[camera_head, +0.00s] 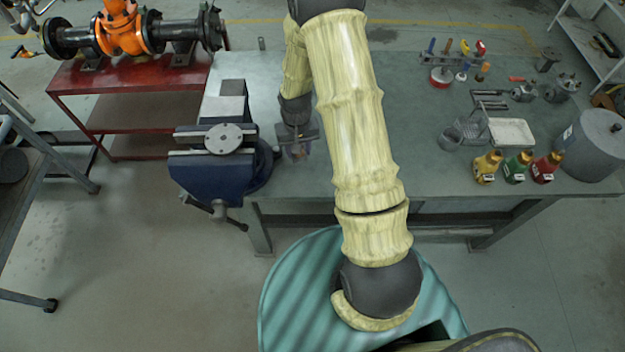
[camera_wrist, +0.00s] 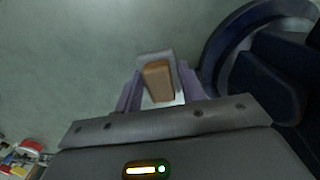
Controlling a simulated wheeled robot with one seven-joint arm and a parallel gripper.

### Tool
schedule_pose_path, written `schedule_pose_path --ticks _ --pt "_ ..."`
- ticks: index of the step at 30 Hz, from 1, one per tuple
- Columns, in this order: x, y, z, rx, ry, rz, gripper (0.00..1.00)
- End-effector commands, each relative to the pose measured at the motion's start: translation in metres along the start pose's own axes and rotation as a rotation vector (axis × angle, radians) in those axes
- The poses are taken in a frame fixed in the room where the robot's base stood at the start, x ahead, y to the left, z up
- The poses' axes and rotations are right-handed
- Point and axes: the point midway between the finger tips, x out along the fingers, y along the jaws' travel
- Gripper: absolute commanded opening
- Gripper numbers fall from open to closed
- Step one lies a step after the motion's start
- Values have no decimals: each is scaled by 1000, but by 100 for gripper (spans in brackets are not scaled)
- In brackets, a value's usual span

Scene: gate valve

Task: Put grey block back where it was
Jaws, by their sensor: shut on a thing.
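My gripper (camera_head: 297,150) is over the table just right of the blue vise (camera_head: 215,170), pointing down. In the wrist view my gripper (camera_wrist: 155,92) has its purple-grey fingers on either side of a small brown block (camera_wrist: 158,80). A pale grey surface shows around the brown face; I cannot tell whether it is part of the same piece. In the head view the held piece is small and partly hidden by the gripper. A light grey block shape (camera_head: 231,108) with a darker top piece (camera_head: 232,87) shows behind the vise's round disc (camera_head: 224,138).
The green-grey table (camera_head: 330,110) has free room behind my gripper. Bottles (camera_head: 517,167), a grey cylinder (camera_head: 595,145), a white tray (camera_head: 512,132) and several small tools stand on its right side. A red cart (camera_head: 130,75) with an orange valve (camera_head: 120,35) is at left.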

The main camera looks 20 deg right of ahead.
Motion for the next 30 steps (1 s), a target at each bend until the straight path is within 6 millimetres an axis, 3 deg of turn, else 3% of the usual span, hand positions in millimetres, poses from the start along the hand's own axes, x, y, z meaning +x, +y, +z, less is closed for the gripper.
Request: schedule_pose_path --ticks 2,18,30 --pt "7 5 -1 32 6 -1 18" --pt "-2 33 19 225 3 3 18" --pt "-8 36 22 245 0 4 18"
